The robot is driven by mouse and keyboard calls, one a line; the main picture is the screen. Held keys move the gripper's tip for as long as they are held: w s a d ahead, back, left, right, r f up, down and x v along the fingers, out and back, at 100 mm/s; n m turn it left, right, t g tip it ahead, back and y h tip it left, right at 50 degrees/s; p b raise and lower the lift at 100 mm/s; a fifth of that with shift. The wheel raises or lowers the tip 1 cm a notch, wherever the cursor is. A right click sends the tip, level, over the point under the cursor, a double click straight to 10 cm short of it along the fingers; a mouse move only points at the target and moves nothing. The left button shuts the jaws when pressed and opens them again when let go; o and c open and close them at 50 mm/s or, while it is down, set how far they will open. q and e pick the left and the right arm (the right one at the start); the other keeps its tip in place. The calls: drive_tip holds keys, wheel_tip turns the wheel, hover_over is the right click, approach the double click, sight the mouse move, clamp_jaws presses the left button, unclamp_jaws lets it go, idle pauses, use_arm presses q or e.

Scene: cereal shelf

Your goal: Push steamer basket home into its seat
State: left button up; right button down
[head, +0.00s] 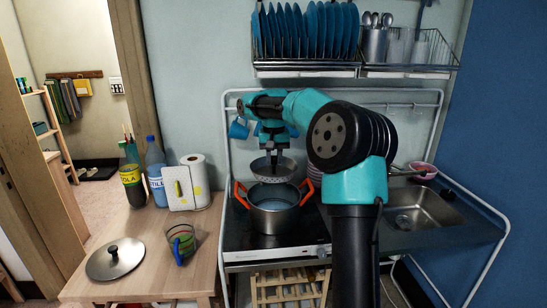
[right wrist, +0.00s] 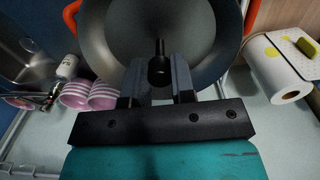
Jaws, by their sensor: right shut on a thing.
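The steamer basket (head: 283,175) is a grey perforated bowl in the head view. It sits above the open steel pot (head: 272,215) with orange handles, its lower edge close to the pot's far rim. My right gripper (head: 272,160) is above the basket and shut on its central post. In the right wrist view, the right gripper (right wrist: 158,80) has its fingers on either side of the dark post, and the basket bowl (right wrist: 205,35) fills the top. Whether the basket touches the pot is unclear. My left gripper is not in view.
The pot stands on the dark hob beside a sink (head: 425,212). A plate rack (head: 305,68) hangs above. Striped bowls (right wrist: 104,97) stand nearby.

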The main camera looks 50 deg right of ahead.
drive_tip(key=shift+f, duration=3)
drive_tip(key=shift+f, duration=4.7)
drive_tip(key=c, duration=0.9)
unclamp_jaws()
wheel_tip(320, 180, up, 17)
hover_over(274, 173)
drive_tip(key=shift+w+d+r, duration=0.1)
drive_tip(key=shift+w+r, duration=0.05)
drive_tip(key=shift+r, duration=0.05)
